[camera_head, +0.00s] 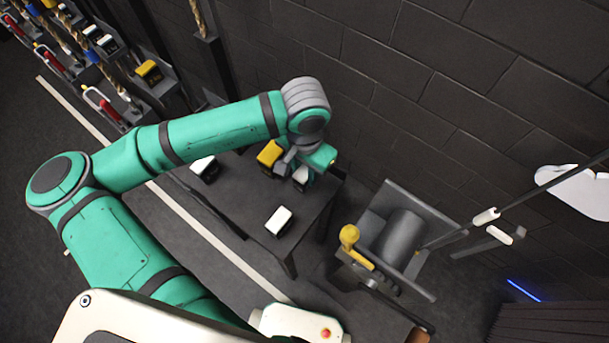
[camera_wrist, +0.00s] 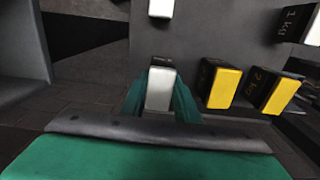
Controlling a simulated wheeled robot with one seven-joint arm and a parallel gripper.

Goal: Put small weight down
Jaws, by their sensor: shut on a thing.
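My gripper (camera_wrist: 160,92) is shut on a small black weight with a white face (camera_wrist: 159,88), one teal finger on each side of it. In the head view my gripper (camera_head: 303,170) is over the right part of the dark table (camera_head: 240,190), and the small weight (camera_head: 301,177) shows partly below it. I cannot tell whether the weight touches the table top.
Yellow-faced weights (camera_wrist: 223,88) stand right of my gripper; they also show in the head view (camera_head: 268,153). White-faced weights stand at the table's front (camera_head: 280,220) and left (camera_head: 204,167). A grey drum machine with a yellow knob (camera_head: 349,236) stands to the right.

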